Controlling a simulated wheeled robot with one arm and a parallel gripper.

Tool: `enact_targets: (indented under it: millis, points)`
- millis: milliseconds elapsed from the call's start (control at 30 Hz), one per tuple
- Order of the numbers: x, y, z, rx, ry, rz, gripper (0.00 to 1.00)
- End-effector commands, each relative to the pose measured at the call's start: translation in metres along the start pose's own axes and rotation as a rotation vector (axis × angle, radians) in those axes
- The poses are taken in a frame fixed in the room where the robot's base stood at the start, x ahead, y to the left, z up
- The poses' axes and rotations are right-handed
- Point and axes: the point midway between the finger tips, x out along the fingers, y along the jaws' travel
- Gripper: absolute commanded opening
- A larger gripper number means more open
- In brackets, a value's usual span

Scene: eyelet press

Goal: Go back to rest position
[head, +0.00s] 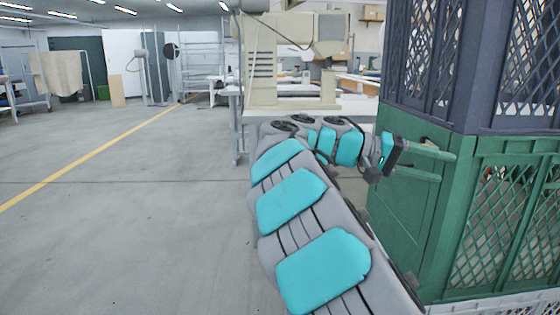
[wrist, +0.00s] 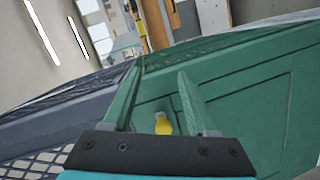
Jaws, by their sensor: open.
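My gripper (head: 445,167) is on the right in the head view, at the end of my arm, which reaches forward and bends right. Its two green fingers lie in front of the side of a stacked green crate (head: 404,215); I cannot tell if they touch it. In the wrist view my gripper (wrist: 160,68) has its fingers spread apart, with nothing held between them. The green crate wall (wrist: 255,95) fills much of that view behind the fingers. A small yellow thing (wrist: 163,124) shows between the finger bases; I cannot tell what it is.
A dark blue-grey crate (head: 470,65) sits on the green one, close on the right. A beige press (head: 262,65) stands on a table (head: 237,105) ahead. Open grey floor with a yellow line (head: 90,158) lies on the left.

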Motion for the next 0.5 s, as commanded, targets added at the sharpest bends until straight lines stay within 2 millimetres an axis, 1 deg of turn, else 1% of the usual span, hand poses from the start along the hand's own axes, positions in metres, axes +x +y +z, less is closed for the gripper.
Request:
enact_targets:
  millis: [33,67,100,167,233,267,300,367,400,467,500]
  points:
    - [0.014,0.004,0.020,-0.029,-0.039,-0.048,0.58]
    - [0.022,0.004,0.031,-0.048,-0.060,-0.078,0.58]
    - [0.031,0.000,0.046,-0.074,-0.085,-0.125,0.58]
    - [0.043,-0.006,0.071,-0.111,-0.118,-0.200,0.58]
    - [0.054,-0.016,0.101,-0.155,-0.157,-0.293,0.58]
    - [0.056,-0.021,0.114,-0.170,-0.169,-0.337,0.58]
    - [0.060,-0.030,0.132,-0.196,-0.185,-0.394,0.58]
    - [0.060,-0.042,0.160,-0.230,-0.206,-0.487,0.58]
    - [0.060,-0.052,0.179,-0.255,-0.221,-0.548,0.58]
    - [0.055,-0.067,0.207,-0.290,-0.234,-0.644,0.58]
    - [0.050,-0.077,0.226,-0.313,-0.241,-0.710,0.58]
